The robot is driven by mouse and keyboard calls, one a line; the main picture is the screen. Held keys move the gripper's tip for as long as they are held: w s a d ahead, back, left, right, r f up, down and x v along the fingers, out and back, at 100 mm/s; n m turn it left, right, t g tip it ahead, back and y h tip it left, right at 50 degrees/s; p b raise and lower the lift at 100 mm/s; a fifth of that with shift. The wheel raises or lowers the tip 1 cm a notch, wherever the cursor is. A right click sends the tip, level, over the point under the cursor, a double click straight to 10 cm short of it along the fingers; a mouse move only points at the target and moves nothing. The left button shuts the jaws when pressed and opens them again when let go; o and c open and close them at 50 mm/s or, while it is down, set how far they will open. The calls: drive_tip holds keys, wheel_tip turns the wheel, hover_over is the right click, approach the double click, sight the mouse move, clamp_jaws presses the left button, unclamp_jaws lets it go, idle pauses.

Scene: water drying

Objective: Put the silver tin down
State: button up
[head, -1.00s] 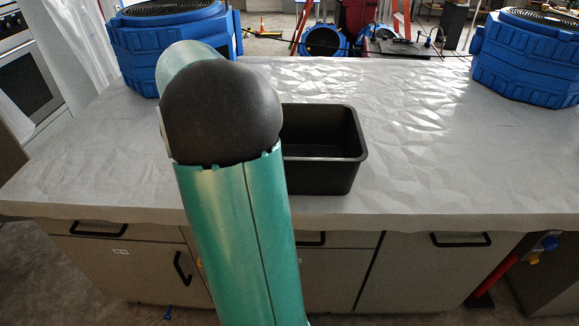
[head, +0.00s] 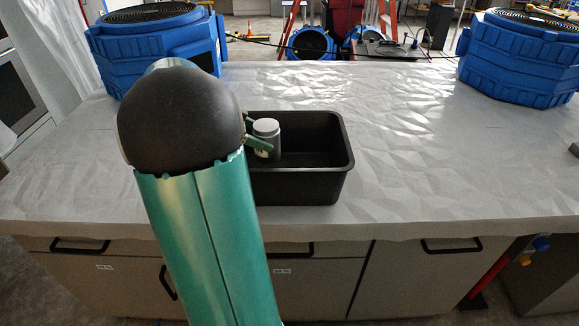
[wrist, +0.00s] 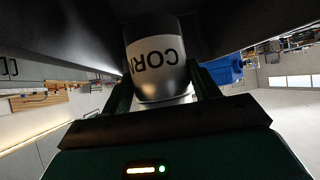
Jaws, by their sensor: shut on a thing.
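The silver tin (head: 266,140) shows in the head view at the left part of the black bin (head: 348,165). It has a pale lid and looks roughly upright. My gripper (head: 256,134) is shut on the tin, with green fingers on its sides; my arm hides the rest of the gripper. In the wrist view the tin (wrist: 158,72) sits between the two fingers, its label lettering upside down. Dark surfaces surround its far end there. I cannot tell whether the tin touches the bin floor.
The bin stands on a counter with a crumpled white cover (head: 420,150). A blue machine (head: 150,50) stands at the back left and another blue machine (head: 520,60) at the back right. The counter right of the bin is mostly clear.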

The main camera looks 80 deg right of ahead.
sight(276, 140)
drive_tip(key=x, duration=0.4)
drive_tip(key=shift+s+r, duration=0.25)
drive_tip(key=shift+s, duration=0.15)
drive_tip(key=s+f, duration=0.1)
drive_tip(key=f, duration=0.1)
drive_tip(key=s+d+f, duration=0.1)
drive_tip(key=s+f, duration=0.1)
drive_tip(key=f, duration=0.1)
drive_tip(key=s+f, duration=0.1)
drive_tip(key=f, duration=0.2)
drive_tip(key=shift+s+d+f, duration=0.15)
drive_tip(key=shift+s+d, duration=0.15)
drive_tip(key=shift+d, duration=0.1)
drive_tip(key=shift+f, duration=0.35)
drive_tip(key=shift+w+f, duration=0.1)
drive_tip(key=shift+f, duration=0.05)
drive_tip(key=o, duration=1.3)
